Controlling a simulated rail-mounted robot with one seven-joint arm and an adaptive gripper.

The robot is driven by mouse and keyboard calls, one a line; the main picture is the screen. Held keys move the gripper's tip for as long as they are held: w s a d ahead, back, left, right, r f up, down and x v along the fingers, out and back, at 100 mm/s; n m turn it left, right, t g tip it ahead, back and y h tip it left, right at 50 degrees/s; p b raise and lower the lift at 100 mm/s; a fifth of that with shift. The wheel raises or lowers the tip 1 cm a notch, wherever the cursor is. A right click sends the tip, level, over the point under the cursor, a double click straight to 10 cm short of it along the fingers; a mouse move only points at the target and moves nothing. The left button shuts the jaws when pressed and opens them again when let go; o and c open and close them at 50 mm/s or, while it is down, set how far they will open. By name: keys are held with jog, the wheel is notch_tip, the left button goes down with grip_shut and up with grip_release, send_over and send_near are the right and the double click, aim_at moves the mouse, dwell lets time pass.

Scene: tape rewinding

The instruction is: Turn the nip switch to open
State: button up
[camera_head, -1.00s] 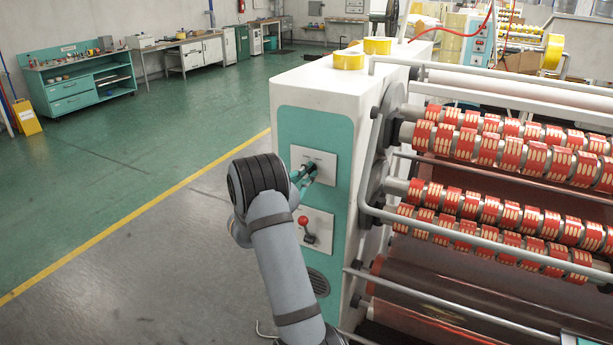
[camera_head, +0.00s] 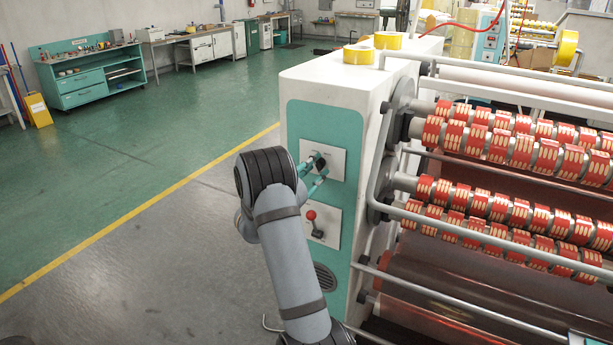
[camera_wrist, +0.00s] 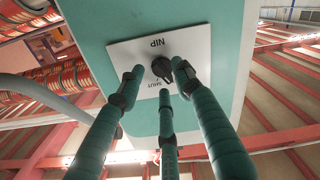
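The nip switch is a small black knob (camera_wrist: 161,68) on a white plate marked NIP (camera_wrist: 195,43) in the wrist view. A smaller word beside the knob appears to read SHUT. In the head view the plate (camera_head: 335,158) sits on the teal front of the white machine cabinet. My gripper (camera_wrist: 160,80) has three green fingers with dark joints. They are spread apart around the knob, with the right fingertip very close to it. Whether any finger touches the knob is unclear. In the head view my gripper (camera_head: 317,170) is at the plate, partly hidden by my arm.
Below is a second plate with a red-balled lever (camera_head: 312,216). Rollers with red and cream bands (camera_head: 520,150) and metal rails lie right of the cabinet. Yellow tape rolls (camera_head: 358,54) rest on its top. The floor on the left is open.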

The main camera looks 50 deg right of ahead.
jog(key=s+a, duration=0.1)
jog(key=a, duration=1)
jog(key=shift+s+a, duration=0.15)
jog(key=shift+s, duration=0.25)
jog(key=d, duration=0.4)
jog(key=w+d, duration=0.1)
jog(key=d, duration=0.3)
jog(key=w+d, duration=0.1)
jog(key=d, duration=0.3)
jog(key=shift+m, duration=0.4)
jog(key=shift+m+p, duration=0.45)
jog(key=shift+m, duration=0.25)
